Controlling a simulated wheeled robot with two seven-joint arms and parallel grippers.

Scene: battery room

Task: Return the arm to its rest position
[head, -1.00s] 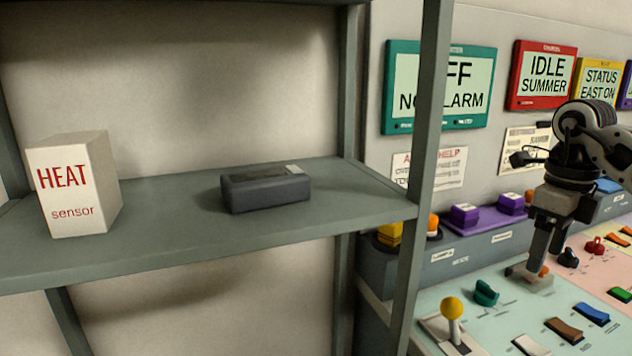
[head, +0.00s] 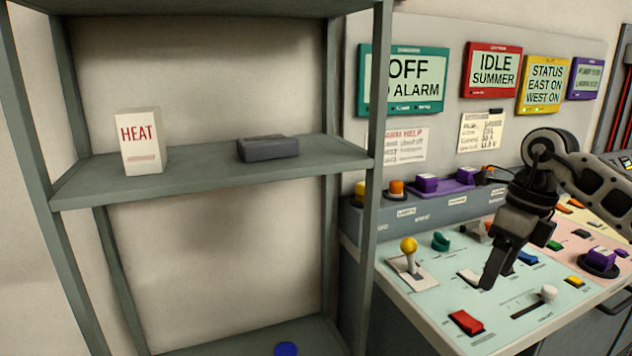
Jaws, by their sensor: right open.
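My right gripper (head: 492,272) comes in from the right on its dark arm (head: 590,172) in the head view. It points down over the mint-green part of the control panel (head: 430,278), in front of the switches. Its jaws are open, with nothing seen between them. The gripper hides part of the switches behind it. I cannot tell its exact height above the panel. My left gripper is not in view.
A yellow-knobbed lever (head: 408,246), a red rocker (head: 466,322) and a white slider knob (head: 548,293) surround the gripper. The shelf (head: 210,170) at left holds a HEAT box (head: 140,145) and a dark grey box (head: 268,149). Screens (head: 404,80) hang behind.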

